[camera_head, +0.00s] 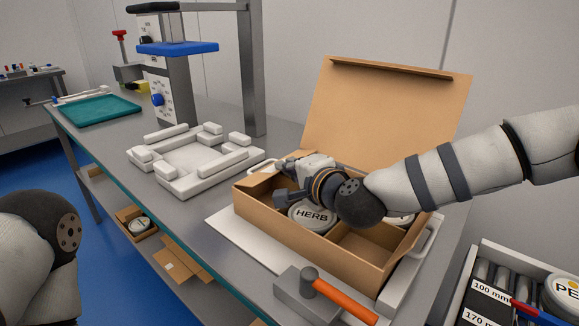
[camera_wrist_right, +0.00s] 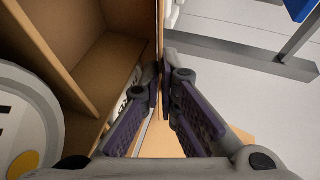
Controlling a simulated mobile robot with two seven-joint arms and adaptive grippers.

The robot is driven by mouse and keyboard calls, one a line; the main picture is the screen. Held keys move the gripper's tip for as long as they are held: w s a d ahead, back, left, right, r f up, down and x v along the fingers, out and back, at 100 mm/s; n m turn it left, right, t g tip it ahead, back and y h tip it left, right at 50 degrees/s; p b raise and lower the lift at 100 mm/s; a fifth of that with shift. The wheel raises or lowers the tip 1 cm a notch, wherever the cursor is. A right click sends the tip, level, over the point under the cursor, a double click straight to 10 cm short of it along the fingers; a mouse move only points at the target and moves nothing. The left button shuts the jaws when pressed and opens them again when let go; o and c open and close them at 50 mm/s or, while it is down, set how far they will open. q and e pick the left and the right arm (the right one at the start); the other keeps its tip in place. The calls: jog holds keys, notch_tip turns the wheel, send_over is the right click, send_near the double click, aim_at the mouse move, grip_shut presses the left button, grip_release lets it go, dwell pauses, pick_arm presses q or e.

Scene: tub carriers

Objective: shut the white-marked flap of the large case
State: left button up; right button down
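The large case (camera_head: 300,232) is an open brown cardboard box on the table, its big lid (camera_head: 385,110) standing up at the back. A small flap (camera_head: 258,183) shows at its left end; I cannot make out a white mark. My right gripper (camera_head: 281,178) is at the case's left end, close to this flap. In the right wrist view my right gripper's fingers (camera_wrist_right: 160,90) are near each other at a cardboard edge (camera_wrist_right: 158,35); whether they pinch it is unclear. A tub marked HERB (camera_head: 310,215) lies in the case. My left gripper is out of view.
A hammer with an orange handle (camera_head: 345,301) lies in front of the case. A white fixture (camera_head: 195,160) stands to its left, near a blue-topped press (camera_head: 178,48). A roller tray with a tub (camera_head: 565,290) is at the lower right.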

jog(key=shift+d+f, duration=0.1)
jog(key=shift+f, duration=0.55)
jog(key=shift+r+t, duration=0.15)
jog(key=shift+t, duration=0.15)
jog(key=shift+r, duration=0.15)
jog(key=c, duration=2.1)
grip_release()
jog(key=shift+c, duration=0.2)
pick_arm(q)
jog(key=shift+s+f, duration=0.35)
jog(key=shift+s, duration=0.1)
pick_arm(e)
jog(key=shift+r, duration=0.1)
